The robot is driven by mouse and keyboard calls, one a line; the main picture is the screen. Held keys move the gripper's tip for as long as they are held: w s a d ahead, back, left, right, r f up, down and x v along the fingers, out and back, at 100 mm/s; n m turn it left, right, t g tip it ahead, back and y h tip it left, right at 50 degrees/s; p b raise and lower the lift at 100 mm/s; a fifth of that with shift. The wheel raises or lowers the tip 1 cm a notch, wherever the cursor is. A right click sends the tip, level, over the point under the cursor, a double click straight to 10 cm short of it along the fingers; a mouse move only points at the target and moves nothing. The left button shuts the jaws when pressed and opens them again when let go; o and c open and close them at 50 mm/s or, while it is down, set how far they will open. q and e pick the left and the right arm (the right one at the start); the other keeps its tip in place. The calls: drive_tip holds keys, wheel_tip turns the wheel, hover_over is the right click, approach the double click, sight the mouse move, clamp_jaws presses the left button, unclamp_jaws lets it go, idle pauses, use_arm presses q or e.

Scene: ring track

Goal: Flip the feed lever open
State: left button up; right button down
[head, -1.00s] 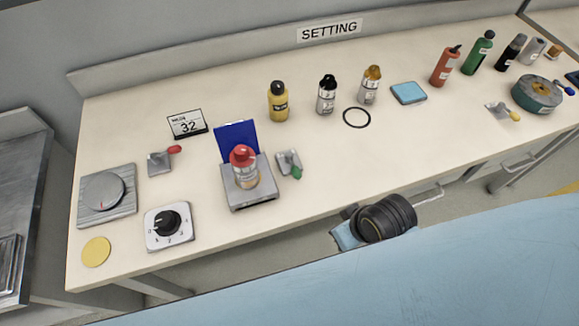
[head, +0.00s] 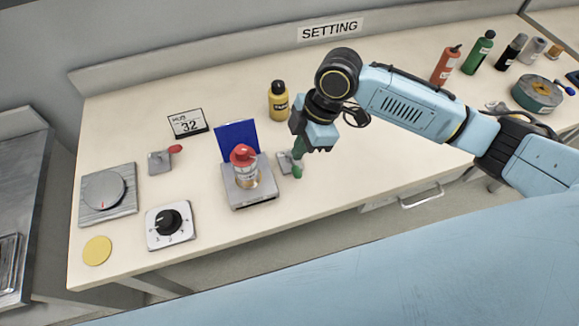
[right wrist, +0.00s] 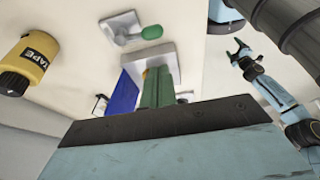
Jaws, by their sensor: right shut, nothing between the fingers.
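The red-tipped lever (head: 175,149) is at left. My left gripper (right wrist: 240,53) shows small in the wrist view.
A yellow bottle (head: 279,103) stands behind. A dial (head: 170,224) is at front left. The bench's front right is clear.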

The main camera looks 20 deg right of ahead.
sight(293, 166)
drive_tip(key=shift+w+d+r, duration=0.35)
drive_tip(key=shift+w+d, duration=0.1)
drive_tip(key=shift+d, duration=0.05)
drive_tip(key=b+x, duration=0.1)
drive_tip(key=x, duration=0.9)
drive_tip(key=shift+s+d, duration=0.1)
drive_tip(key=shift+d, duration=0.15)
